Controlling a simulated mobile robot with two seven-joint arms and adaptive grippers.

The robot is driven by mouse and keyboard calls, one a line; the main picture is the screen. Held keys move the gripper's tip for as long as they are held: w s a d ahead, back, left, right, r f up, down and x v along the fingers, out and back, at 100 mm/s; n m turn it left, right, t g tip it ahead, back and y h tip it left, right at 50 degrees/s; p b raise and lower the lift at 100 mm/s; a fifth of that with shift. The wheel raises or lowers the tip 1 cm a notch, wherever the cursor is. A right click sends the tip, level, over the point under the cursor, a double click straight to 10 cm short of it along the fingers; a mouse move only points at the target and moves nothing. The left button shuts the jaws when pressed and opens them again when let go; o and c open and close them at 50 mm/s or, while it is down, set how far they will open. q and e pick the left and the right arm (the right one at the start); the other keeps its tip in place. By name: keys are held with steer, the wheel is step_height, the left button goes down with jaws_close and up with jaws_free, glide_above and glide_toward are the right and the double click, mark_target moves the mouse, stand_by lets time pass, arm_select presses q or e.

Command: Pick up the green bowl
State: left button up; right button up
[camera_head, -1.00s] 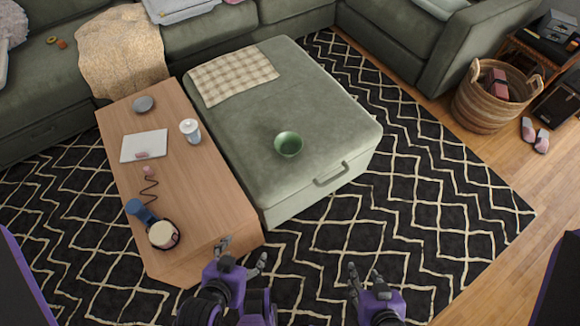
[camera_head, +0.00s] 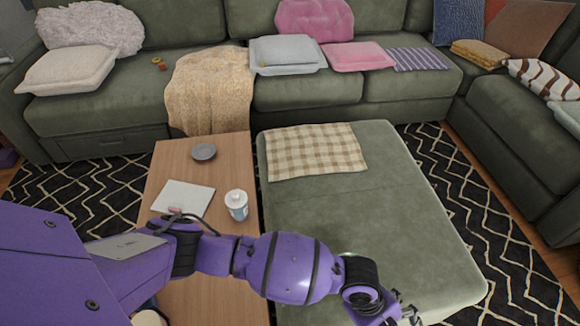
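The green bowl is almost wholly hidden behind my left arm; only a thin pale-green sliver of the bowl (camera_head: 347,255) shows above the wrist, over the green ottoman (camera_head: 400,215). My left arm reaches in from the left, across the wooden table and the ottoman. My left gripper (camera_head: 408,311) is at the bottom edge, right of and nearer than that sliver. Its fingers are small and partly cut off, so I cannot tell its opening or whether it touches anything. My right gripper is out of view.
A checkered cloth (camera_head: 315,152) lies on the ottoman's far end. The wooden table (camera_head: 215,175) holds a white lidded cup (camera_head: 237,205), a white tablet-like slab (camera_head: 183,197) and a grey disc (camera_head: 203,152). The green sectional sofa (camera_head: 395,88) stands behind. The ottoman's right side is clear.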

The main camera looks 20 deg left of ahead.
arm_select(q)
steer(key=w+a+m+y+b, duration=0.5)
steer(key=w+a, duration=0.6)
steer(key=w, duration=0.4)
steer(key=shift+t, duration=0.3)
steer(key=f, duration=0.2)
steer(key=f+b, duration=0.1)
steer(key=f, duration=0.1)
steer(key=s+f, duration=0.1)
steer(key=f, duration=0.1)
steer(key=shift+a+f, duration=0.3)
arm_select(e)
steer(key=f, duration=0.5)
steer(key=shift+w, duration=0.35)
arm_select(q)
steer(key=shift+c, duration=0.5)
steer(key=shift+r, duration=0.1)
steer(key=c, duration=1.1)
steer(key=shift+o, duration=0.2)
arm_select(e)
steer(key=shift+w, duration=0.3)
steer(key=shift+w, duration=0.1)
